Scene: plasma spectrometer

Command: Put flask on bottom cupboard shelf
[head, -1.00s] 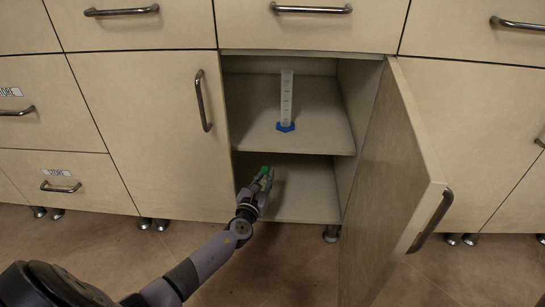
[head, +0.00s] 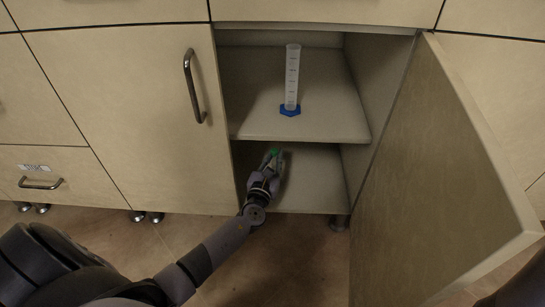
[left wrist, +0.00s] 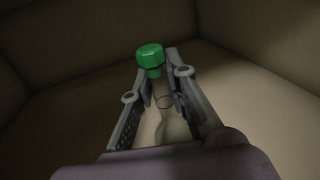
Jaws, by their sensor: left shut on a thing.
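The flask shows as a green stopper (head: 274,152) at the tip of my left gripper (head: 271,165) in the head view. In the left wrist view the green stopper (left wrist: 150,56) stands above clear glass between the two fingers, and my left gripper (left wrist: 160,85) is shut on the flask. The gripper and flask are inside the cupboard's lower compartment, over the bottom shelf (head: 315,185). Whether the flask's base touches the shelf I cannot tell; the gripper hides it. My right gripper is not in view.
The middle shelf (head: 255,115) lies above the gripper and holds a clear graduated cylinder (head: 292,75) with a blue base. The open cupboard door (head: 430,180) stands on the right. The right part of the bottom shelf is clear.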

